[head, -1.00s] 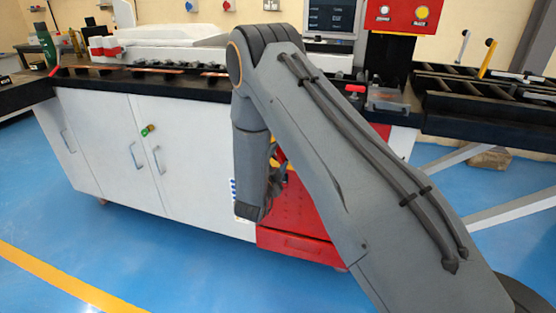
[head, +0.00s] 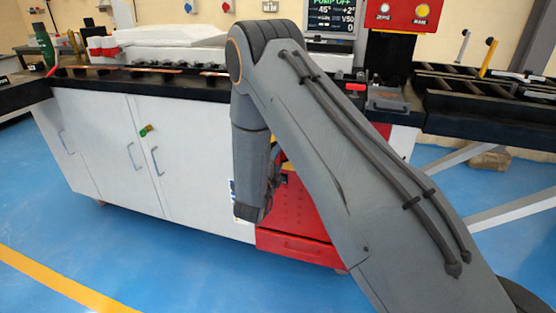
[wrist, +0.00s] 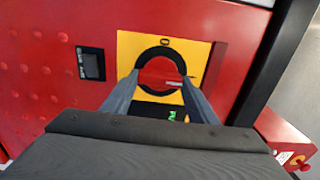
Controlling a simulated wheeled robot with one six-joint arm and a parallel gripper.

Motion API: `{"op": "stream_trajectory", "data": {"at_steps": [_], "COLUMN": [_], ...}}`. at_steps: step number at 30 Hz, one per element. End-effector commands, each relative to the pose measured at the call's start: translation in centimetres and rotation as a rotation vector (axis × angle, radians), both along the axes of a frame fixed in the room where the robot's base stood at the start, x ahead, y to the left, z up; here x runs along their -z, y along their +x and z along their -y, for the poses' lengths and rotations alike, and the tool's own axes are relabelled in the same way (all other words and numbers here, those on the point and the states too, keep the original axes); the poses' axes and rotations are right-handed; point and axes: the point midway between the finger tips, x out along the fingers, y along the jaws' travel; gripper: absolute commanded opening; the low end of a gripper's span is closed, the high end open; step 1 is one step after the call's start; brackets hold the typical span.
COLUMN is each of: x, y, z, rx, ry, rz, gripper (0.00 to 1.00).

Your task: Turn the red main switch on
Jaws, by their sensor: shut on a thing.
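The red main switch (wrist: 158,68) is a round red knob in a black ring on a yellow plate (wrist: 198,50), set in a red panel, in the wrist view. A 0 is at the top of the plate, and a pale mark on the knob points right. My gripper (wrist: 160,80) has one finger on each side of the knob and is shut on it. The fingers cover the lower part of the plate. In the head view, my arm hides the knob, and my gripper (head: 272,178) is partly visible at the red cabinet front (head: 310,222).
A lit screen (head: 331,17) reads PUMP OFF, with numbers below. White cabinet doors (head: 110,140) are left of the red front. A black roller table (head: 480,100) stands at the right. A small dark display (wrist: 90,64) is left of the switch. The blue floor in front is clear.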

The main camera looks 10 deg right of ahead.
Motion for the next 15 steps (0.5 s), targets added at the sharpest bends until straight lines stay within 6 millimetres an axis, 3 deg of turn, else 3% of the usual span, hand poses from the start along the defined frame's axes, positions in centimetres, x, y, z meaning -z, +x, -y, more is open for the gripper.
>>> {"op": "stream_trajectory", "data": {"at_steps": [9,10,12,15], "x": [0.08,0.08,0.08,0.06], "y": [-0.09,-0.09,-0.07,-0.05], "z": [0.11,0.11,0.08,0.03], "rx": [0.003,0.003,0.002,0.001], "ry": [0.002,0.002,0.002,0.001], "rz": [-0.001,-0.001,-0.001,0.000], "gripper": [0.31,0.58,0.70,0.72]}}
